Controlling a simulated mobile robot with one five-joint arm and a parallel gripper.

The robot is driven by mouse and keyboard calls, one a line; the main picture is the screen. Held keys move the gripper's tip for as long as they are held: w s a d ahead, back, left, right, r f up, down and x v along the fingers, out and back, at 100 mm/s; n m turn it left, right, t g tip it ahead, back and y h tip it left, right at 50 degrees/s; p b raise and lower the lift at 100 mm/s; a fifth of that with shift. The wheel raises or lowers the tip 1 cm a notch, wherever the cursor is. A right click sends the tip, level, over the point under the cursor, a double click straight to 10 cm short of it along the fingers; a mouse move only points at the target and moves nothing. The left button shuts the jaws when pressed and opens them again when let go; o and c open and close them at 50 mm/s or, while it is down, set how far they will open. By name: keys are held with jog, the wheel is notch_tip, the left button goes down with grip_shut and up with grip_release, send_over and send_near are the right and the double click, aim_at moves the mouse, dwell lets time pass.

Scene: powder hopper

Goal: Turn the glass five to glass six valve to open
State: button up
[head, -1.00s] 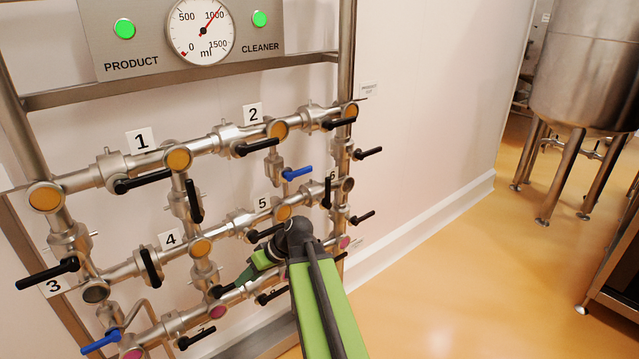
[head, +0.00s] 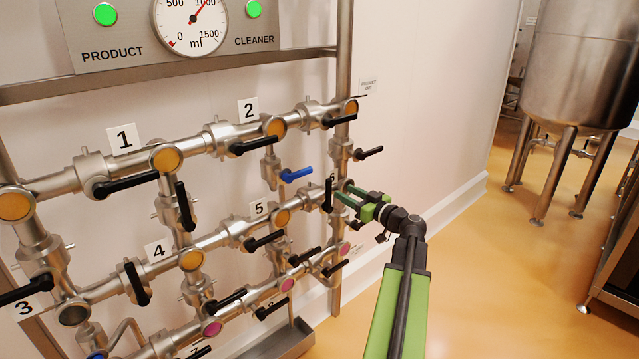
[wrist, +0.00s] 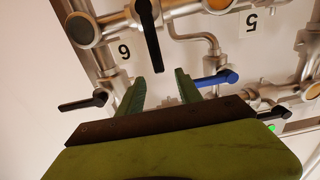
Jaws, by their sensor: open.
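Number plates 5 (head: 258,208) and 6 (head: 331,178) mark the middle pipe row. By plate 6 a black valve handle (head: 328,195) stands near vertical, across its pipe, between an amber glass (head: 283,217) and the row's right-end glass (head: 348,185). I cannot tell which glasses the numbers name. My gripper (head: 342,196) is open, close to this handle's right side. Nothing is held; contact is unclear.
Plate 5's black handle (head: 265,240) lies to the left. A blue handle (head: 296,174) sticks out above; another shows beside my fingers in the wrist view (wrist: 215,78). Open floor (head: 460,270) lies to the right.

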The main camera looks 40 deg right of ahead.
aim_at(328, 196)
jog(key=w+d, duration=0.1)
jog(key=w, duration=1.1)
jog(key=shift+w, duration=0.15)
grip_shut()
jog(key=shift+f, duration=0.1)
dwell(0.6)
